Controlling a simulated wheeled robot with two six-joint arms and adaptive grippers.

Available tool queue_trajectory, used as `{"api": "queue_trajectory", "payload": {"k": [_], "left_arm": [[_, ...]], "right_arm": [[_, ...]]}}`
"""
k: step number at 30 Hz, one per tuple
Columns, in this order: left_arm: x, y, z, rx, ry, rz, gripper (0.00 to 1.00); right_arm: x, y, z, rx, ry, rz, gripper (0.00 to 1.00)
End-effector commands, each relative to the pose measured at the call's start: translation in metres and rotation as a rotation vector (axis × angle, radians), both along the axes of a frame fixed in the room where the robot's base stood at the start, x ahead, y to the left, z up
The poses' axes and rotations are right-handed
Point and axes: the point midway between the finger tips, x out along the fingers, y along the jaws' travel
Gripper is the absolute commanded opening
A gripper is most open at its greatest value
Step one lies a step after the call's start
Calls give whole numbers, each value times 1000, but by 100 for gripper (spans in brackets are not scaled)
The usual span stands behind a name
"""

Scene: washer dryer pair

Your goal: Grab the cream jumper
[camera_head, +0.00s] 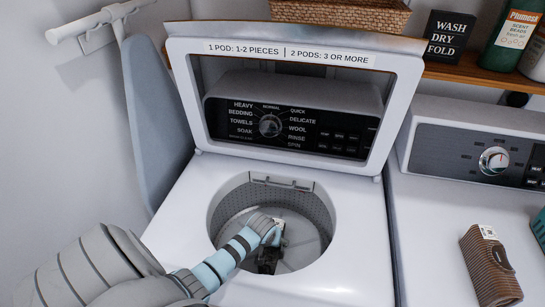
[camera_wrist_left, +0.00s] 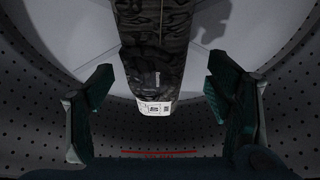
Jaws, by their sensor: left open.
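I see no cream jumper in either view. My left arm reaches down into the open washer drum (camera_head: 323,213) in the head view, and my left gripper (camera_head: 268,260) is inside it, small and dark there. In the left wrist view my left gripper (camera_wrist_left: 160,80) is open, with one finger on each side. A dark patterned folded item (camera_wrist_left: 155,50) with a white printed tag (camera_wrist_left: 154,108) shows between the fingers, with gaps on both sides. I cannot tell how far below the fingers it lies. My right gripper is in neither view.
The washer lid (camera_head: 410,85) stands open behind the drum. A brown ribbed folded item (camera_head: 490,265) with a tag lies on the dryer top (camera_head: 430,215) at right, beside a teal item (camera_head: 539,230). A wooden shelf (camera_head: 470,72) above holds a basket (camera_head: 340,13) and bottles. An ironing board (camera_head: 158,120) leans at left.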

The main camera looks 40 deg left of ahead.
Motion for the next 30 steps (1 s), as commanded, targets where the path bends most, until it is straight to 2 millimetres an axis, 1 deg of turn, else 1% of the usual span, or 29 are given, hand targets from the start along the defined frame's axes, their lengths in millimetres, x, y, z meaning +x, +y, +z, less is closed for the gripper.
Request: {"api": "queue_trajectory", "payload": {"k": [1, 3, 5, 7, 12, 14, 15, 26, 30], "left_arm": [[4, -1, -13, -1, 1, 1, 73], [9, 0, -27, 1, 1, -1, 73], [12, 2, -35, 1, 1, -1, 73], [14, 2, -38, 1, 1, -1, 73], [14, 3, -36, 1, -1, -2, 73], [14, 3, -35, 1, 1, -1, 65], [14, 3, -35, 1, 1, -1, 59], [14, 3, -35, 2, -1, -2, 1], [14, 3, -35, 2, -1, -2, 0]], "right_arm": [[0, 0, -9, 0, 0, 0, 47], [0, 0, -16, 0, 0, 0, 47], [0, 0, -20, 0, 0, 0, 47], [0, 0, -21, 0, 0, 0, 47], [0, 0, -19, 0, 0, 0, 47], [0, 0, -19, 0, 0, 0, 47], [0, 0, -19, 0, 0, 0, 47], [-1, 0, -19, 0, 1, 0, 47], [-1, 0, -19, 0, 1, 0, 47]]}}
